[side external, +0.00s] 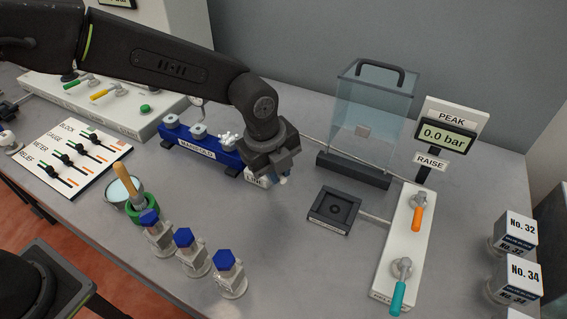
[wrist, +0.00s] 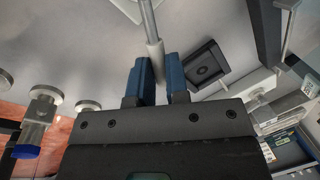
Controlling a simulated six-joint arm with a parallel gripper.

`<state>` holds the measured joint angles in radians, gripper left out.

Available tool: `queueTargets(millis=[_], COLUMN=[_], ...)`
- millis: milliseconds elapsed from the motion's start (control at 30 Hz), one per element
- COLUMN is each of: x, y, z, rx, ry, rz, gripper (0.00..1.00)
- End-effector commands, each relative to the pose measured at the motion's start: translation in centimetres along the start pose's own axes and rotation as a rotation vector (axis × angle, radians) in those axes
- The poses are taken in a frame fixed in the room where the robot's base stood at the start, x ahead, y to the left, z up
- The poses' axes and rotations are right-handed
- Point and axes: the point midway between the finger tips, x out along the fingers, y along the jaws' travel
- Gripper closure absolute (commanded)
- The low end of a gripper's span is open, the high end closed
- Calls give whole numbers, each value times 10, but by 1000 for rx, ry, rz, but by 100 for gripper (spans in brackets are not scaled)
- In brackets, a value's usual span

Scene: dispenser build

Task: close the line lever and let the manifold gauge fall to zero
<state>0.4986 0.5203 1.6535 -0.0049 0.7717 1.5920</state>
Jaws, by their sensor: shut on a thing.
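My gripper (side external: 283,180) is beside the block marked LINE (side external: 255,179), at the right end of the blue manifold (side external: 196,148). In the wrist view its blue fingers (wrist: 157,78) are shut on a pale rounded handle, which I take as the line lever (wrist: 154,48). A thin grey rod (wrist: 147,16) runs on from that handle. In the side view my wrist and fingers hide most of the lever, so its angle cannot be told. A small round gauge (side external: 197,101) stands behind the manifold, partly hidden by my arm; its reading is not legible.
A PEAK display (side external: 446,134) reads 0.0 bar. A clear guard box (side external: 374,110) stands behind a dark square plate (side external: 334,209). A white panel with orange and teal levers (side external: 402,236) is at right. Blue-topped fittings (side external: 183,238) stand in front, near a cup (side external: 123,190).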

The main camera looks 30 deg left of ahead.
Motion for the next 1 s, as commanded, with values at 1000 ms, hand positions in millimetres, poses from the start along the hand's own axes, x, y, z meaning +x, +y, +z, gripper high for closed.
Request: queueTargets(millis=[1000], x=[-10], y=[50], z=[30], rx=[880], ry=[176], rz=[1], gripper=[100])
